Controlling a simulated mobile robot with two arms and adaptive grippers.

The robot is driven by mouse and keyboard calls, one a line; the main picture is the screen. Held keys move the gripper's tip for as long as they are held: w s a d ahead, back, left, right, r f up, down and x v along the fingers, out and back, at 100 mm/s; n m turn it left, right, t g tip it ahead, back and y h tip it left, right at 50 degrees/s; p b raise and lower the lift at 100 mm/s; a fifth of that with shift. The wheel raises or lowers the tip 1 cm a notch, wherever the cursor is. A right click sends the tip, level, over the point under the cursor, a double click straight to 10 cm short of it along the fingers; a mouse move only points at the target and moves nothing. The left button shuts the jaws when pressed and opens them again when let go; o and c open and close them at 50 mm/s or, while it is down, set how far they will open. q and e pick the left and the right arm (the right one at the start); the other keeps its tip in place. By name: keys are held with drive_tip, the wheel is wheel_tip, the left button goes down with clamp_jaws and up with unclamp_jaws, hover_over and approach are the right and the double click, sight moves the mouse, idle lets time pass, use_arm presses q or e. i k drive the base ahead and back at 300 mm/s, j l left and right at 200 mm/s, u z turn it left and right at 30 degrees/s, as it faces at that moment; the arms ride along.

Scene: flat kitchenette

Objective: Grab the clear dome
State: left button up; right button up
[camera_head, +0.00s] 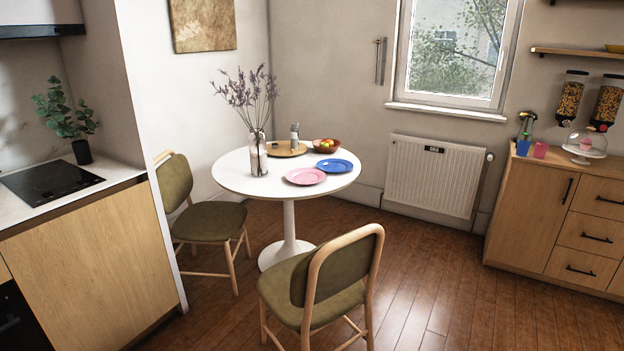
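The clear dome (588,140) is a transparent cover on a white cake stand (583,159). Something pink shows inside it. The stand is on the wooden sideboard (550,195) at the right of the head view, below two wall dispensers. Neither of my grippers shows in this view, so nothing is seen touching the dome.
A blue cup (523,148), a pink cup (540,150) and a green spray bottle (526,125) stand left of the dome. A round white table (230,175) with plates and a vase, and two green chairs (325,280), fill the middle. Wooden floor (440,290) is clear before the sideboard.

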sight(588, 142)
drive_tip(key=z, duration=1.4)
drive_tip(key=i+j+u, duration=0.1)
drive_tip(key=i+u, duration=0.35)
drive_tip(key=i, duration=3.1)
